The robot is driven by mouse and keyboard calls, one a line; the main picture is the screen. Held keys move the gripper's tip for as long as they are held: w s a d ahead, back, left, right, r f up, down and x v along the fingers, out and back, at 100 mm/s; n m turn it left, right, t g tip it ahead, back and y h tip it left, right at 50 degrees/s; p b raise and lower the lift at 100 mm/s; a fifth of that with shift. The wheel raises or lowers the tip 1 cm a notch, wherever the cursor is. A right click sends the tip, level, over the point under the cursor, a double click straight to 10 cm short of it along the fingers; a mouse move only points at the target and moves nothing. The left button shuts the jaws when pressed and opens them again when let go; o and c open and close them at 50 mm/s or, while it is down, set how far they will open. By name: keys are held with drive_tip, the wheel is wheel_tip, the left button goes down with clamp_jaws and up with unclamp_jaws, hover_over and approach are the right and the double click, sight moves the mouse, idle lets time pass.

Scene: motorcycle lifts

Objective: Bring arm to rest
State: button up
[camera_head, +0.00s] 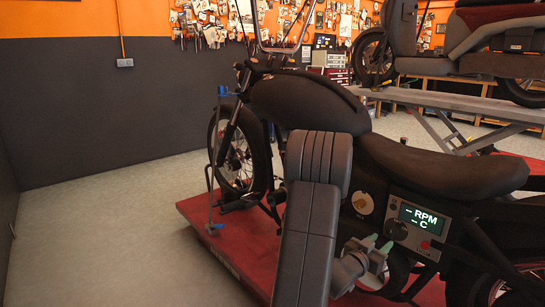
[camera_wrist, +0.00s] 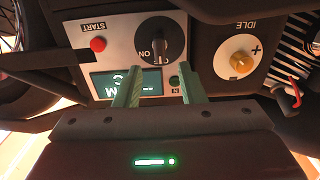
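My gripper (camera_head: 377,245) is in front of the motorcycle's side, just left of and below the control panel (camera_head: 440,240). In the wrist view my gripper (camera_wrist: 160,88) is open, its two green fingers apart with nothing between them. The view is upside down. Past the fingertips are a black ON knob (camera_wrist: 161,40), a red START button (camera_wrist: 97,44), a lit screen (camera_wrist: 150,80) and a yellow IDLE knob (camera_wrist: 241,62). The panel screen (camera_head: 424,217) shows dashes before RPM and C in the head view. My forearm hides part of the motorcycle.
The black motorcycle (camera_head: 300,100) stands on a red lift platform (camera_head: 240,245). A second motorcycle (camera_head: 480,45) stands on a raised lift (camera_head: 450,100) behind. Tools hang on the orange back wall. Grey floor (camera_head: 100,235) is clear at the left.

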sight(391, 234)
drive_tip(key=b+x, duration=0.1)
drive_tip(key=x, duration=0.6)
drive_tip(key=shift+f, duration=0.1)
drive_tip(key=shift+s+a+m+b, duration=0.15)
drive_tip(key=shift+m+b, duration=0.2)
drive_tip(key=shift+m, duration=0.55)
drive_tip(key=m+b, duration=0.1)
drive_tip(key=m, duration=0.4)
drive_tip(key=shift+s+b, duration=0.1)
drive_tip(key=shift+b, duration=0.2)
drive_tip(key=m, duration=0.4)
drive_tip(key=shift+m+b, duration=0.35)
drive_tip(key=shift+m, duration=0.05)
drive_tip(key=shift+s+a+m, duration=0.1)
drive_tip(key=shift+s+m, duration=0.05)
drive_tip(key=shift+m, duration=0.15)
drive_tip(key=p+v, duration=0.1)
drive_tip(key=v, duration=0.4)
drive_tip(key=shift+s+a, duration=0.2)
drive_tip(key=shift+s, duration=0.05)
